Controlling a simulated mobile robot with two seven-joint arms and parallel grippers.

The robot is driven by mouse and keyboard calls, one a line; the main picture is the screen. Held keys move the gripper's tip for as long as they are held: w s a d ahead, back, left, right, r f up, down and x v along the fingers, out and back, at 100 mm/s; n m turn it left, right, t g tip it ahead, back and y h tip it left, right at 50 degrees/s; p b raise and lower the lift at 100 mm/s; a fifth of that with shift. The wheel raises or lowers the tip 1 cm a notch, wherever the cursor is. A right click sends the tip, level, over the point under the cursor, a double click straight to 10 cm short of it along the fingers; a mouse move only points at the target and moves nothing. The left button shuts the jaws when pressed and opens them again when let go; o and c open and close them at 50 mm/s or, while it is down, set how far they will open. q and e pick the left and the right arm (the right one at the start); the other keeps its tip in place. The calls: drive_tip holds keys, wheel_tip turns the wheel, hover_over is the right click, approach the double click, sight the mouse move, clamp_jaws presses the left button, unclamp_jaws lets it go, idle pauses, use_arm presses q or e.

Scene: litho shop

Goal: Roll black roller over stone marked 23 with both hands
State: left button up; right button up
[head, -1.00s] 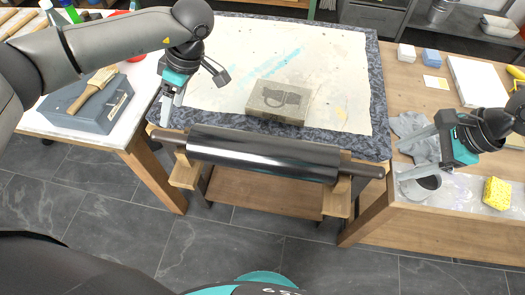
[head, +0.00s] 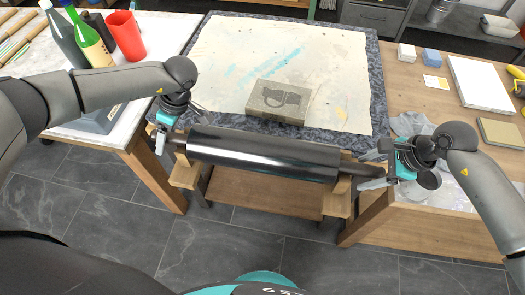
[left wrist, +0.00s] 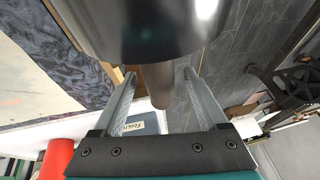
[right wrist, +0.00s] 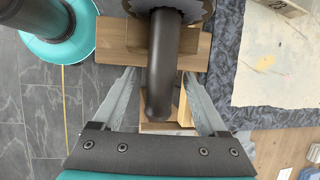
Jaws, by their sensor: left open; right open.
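The black roller (head: 262,155) rests level on wooden brackets in front of the stone slab. My left gripper (head: 170,141) is open at the roller's left handle; in the left wrist view its fingers (left wrist: 152,85) stand on either side of the handle (left wrist: 158,86). My right gripper (head: 362,171) is open at the right handle; in the right wrist view its fingers (right wrist: 159,85) straddle the dark handle (right wrist: 160,88). Neither is closed on it. A small grey stone block (head: 279,102) with a dark drawing lies on the slab behind the roller.
The big slab (head: 377,100) has a pale sheet on top. The left table holds bottles (head: 92,38), a red cup (head: 126,36) and a grey box. The right bench (head: 400,75) holds a white slab, small blocks and a grey cloth (head: 412,124).

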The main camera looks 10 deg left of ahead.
use_arm(q)
drive_tip(key=shift+c, duration=0.3)
use_arm(e)
drive_tip(key=shift+c, duration=0.3)
use_arm(q)
clamp_jaws()
use_arm(e)
clamp_jaws()
idle(0.4)
use_arm(q)
drive_tip(key=shift+w+r, duration=0.1)
drive_tip(key=shift+r, duration=0.1)
use_arm(e)
drive_tip(key=shift+w+r, duration=0.1)
drive_tip(key=shift+r, duration=0.15)
